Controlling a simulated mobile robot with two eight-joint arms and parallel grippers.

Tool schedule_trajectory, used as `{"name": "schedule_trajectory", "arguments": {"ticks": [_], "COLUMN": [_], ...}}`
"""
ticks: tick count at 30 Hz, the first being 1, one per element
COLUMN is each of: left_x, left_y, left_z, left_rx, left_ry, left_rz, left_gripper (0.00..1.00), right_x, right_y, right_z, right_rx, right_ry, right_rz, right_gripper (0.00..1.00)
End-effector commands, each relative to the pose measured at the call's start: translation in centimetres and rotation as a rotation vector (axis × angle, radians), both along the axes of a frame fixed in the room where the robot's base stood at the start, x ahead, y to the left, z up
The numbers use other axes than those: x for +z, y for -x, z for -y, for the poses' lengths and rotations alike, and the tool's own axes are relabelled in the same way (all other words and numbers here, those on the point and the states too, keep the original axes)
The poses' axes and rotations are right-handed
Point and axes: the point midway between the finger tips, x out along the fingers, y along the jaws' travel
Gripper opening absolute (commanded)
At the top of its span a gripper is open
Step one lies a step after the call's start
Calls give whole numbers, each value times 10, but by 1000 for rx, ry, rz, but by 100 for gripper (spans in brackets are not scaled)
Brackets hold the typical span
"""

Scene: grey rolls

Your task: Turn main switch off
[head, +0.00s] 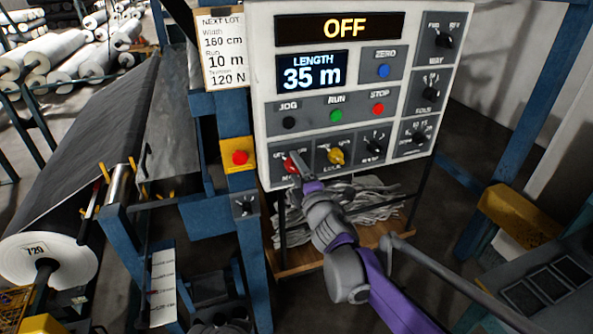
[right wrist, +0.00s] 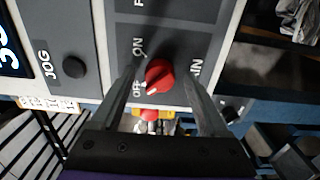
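The main switch is a red knob (head: 289,164) at the lower left of the grey control panel (head: 262,95). In the right wrist view the red knob (right wrist: 160,74) has its white mark turned to the lower left, toward the OFF label. The panel's top display (head: 340,28) reads OFF. My right gripper (head: 296,166) is at the knob. In the right wrist view its fingers (right wrist: 163,80) are spread, one on each side of the knob, with visible gaps. My left gripper is not clearly in view.
A yellow lock knob (head: 336,156) sits right of the red knob. The black JOG button (head: 289,122) is above. A red button on a yellow box (head: 240,157) is just left of the panel.

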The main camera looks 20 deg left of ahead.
Motion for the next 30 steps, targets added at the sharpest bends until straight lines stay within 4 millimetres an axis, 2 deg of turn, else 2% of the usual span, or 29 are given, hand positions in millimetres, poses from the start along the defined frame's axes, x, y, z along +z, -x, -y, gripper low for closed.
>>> {"name": "schedule_trajectory", "arguments": {"ticks": [10,24,30], "left_x": [-2,-22,-25], "left_y": [1,9,10], "left_z": [0,0,0], "left_rx": [0,0,0], "left_ry": [0,0,0], "left_rz": [-2,-18,-19], "left_gripper": [50,50,50], "right_x": [0,-1,0], "right_y": [6,74,88], "right_z": [4,50,59], "right_rx": [0,-1,0], "right_ry": [-1,0,0], "right_rz": [-1,-1,0], "right_gripper": [78,78,78]}}
